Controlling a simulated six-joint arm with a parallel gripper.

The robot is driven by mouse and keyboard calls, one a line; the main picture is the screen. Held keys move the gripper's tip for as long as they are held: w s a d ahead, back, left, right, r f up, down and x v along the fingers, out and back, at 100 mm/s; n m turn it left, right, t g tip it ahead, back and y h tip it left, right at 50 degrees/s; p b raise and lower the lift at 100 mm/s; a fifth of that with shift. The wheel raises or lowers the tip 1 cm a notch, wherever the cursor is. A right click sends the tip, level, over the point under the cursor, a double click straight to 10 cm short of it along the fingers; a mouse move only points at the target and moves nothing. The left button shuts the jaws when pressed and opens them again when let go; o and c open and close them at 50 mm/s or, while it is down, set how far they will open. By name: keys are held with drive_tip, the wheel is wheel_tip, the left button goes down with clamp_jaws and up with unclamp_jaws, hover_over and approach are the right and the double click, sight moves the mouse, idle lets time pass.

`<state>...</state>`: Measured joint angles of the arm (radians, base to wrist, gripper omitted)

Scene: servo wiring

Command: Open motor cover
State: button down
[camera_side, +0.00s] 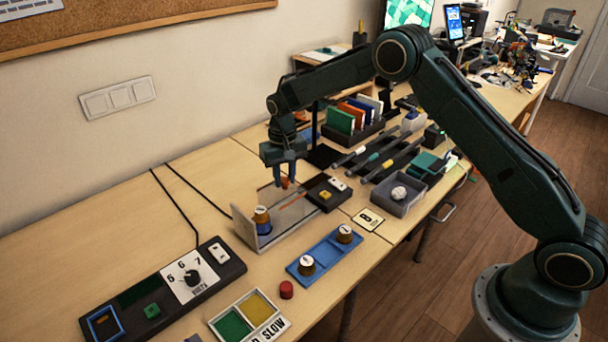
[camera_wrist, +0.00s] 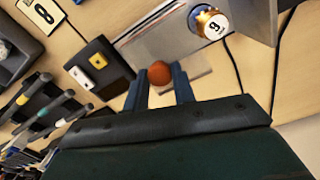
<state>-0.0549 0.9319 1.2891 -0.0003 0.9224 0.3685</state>
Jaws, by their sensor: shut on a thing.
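My gripper (camera_side: 284,181) reaches down over the far end of a long grey motor housing (camera_side: 291,216). It is shut on an orange knob; in the wrist view the round knob (camera_wrist: 159,73) sits between the two blue fingers. A pale, see-through plate (camera_wrist: 200,64) shows under the knob and looks like the motor cover; its edges are partly hidden by the fingers. A brass motor with a white numbered top (camera_side: 261,214) stands uncovered in a blue seat at the near end of the housing, beside an upright grey end panel (camera_side: 243,228).
A black switch box (camera_side: 327,193) stands close to the right of the gripper. A blue tray (camera_side: 325,257) with two brass motors lies in front. A dial panel (camera_side: 165,290), a green-and-yellow tray (camera_side: 248,317) and a red button (camera_side: 286,289) are nearer. Screwdrivers (camera_side: 380,160) lie behind right.

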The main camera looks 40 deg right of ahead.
drive_tip(key=d, duration=0.4)
drive_tip(key=shift+r, duration=0.1)
drive_tip(key=shift+w, duration=0.1)
drive_tip(key=c, duration=1.1)
unclamp_jaws()
drive_tip(key=shift+c, duration=0.2)
drive_tip(key=shift+r, duration=0.1)
wheel_tip(320, 180, up, 14)
drive_tip(key=shift+f, duration=0.2)
